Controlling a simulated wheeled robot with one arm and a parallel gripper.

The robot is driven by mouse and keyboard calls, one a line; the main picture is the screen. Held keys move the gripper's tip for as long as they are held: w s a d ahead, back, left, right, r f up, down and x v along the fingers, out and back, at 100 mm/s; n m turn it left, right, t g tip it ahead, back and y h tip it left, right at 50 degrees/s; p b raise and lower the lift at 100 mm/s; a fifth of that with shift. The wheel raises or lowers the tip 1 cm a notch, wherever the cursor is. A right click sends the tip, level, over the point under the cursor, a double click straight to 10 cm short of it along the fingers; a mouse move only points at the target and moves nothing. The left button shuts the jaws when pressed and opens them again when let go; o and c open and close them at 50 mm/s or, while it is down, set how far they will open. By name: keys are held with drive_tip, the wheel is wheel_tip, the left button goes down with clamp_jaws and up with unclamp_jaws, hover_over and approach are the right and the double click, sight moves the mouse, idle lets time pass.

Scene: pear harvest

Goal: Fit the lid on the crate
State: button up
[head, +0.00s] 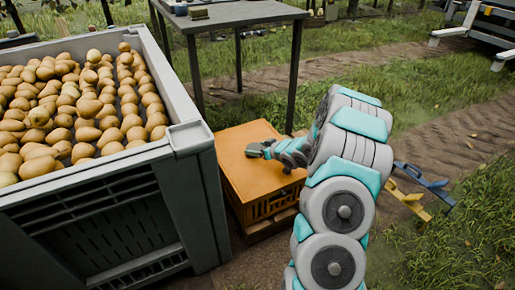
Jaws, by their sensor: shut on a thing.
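An orange crate (272,207) with slotted walls stands low on the ground, to the right of the large grey bin. A flat, plain orange lid (236,165) lies over the top of the crate and covers its opening. My gripper (254,150) is over the middle of the lid, shut on it. The grip itself is small and partly hidden by my wrist. My arm hides the right side of the lid and crate. I cannot tell whether the lid's edges sit flush all round.
The tall grey bin (188,138) full of pears (88,105) stands close on the left. A dark-legged table (235,12) stands behind the crate. Blue and yellow brackets (425,183) lie on the ground at right. Grass and a dirt track are open beyond.

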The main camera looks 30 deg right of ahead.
drive_tip(key=o, duration=1.4)
drive_tip(key=shift+o, duration=0.2)
drive_tip(key=shift+p+v, duration=1.65)
drive_tip(key=shift+v, duration=2.45)
drive_tip(key=shift+p+v, duration=0.6)
drive_tip(key=shift+v, duration=0.8)
drive_tip(key=shift+f, duration=0.1)
